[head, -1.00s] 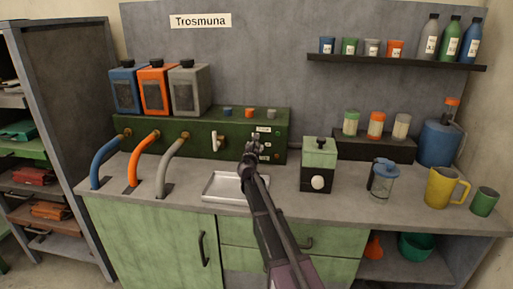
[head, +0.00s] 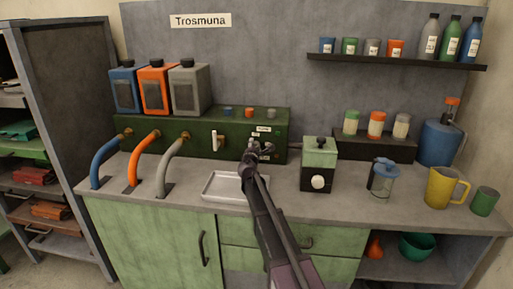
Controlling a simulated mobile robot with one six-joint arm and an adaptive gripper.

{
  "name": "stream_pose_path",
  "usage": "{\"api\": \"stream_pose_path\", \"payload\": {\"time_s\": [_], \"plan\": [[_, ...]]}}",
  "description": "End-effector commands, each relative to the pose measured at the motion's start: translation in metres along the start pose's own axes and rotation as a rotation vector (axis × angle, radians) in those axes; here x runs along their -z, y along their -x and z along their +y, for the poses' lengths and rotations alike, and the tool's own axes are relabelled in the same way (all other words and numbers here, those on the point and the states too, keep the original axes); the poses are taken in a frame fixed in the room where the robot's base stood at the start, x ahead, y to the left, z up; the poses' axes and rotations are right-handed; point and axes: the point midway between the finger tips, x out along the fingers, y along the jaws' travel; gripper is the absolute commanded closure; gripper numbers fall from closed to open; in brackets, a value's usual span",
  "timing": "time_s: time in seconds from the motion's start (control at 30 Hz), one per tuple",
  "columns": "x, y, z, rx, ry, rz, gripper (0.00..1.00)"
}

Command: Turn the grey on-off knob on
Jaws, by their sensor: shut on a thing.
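The green machine (head: 190,136) stands at the back of the counter. My gripper (head: 255,149) is at the right part of its front panel, beside small white labels (head: 264,130). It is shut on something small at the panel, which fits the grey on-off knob. The fingers hide the knob, so its pointer and setting cannot be seen. A separate small grey cap (head: 271,113) sits on the machine's top, beside an orange one (head: 250,112) and a blue one (head: 228,112).
A pale lever (head: 215,141) sits on the panel left of my gripper. A metal tray (head: 235,188) lies below. A green-and-black box with a white knob (head: 318,182) stands right. Blue, orange and grey hoses (head: 170,165) bend down at left.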

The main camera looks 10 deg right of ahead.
Motion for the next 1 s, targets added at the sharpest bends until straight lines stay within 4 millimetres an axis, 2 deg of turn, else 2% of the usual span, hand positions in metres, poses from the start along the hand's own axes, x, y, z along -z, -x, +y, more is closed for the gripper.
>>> {"api": "stream_pose_path", "payload": {"time_s": [0.6,1.0], "plan": [[-0.0012,-0.0004,-0.0025,0.001,-0.559,-0.003,0.8],[-0.0011,-0.0004,-0.0027,0.001,-0.731,-0.003,0.8]]}}
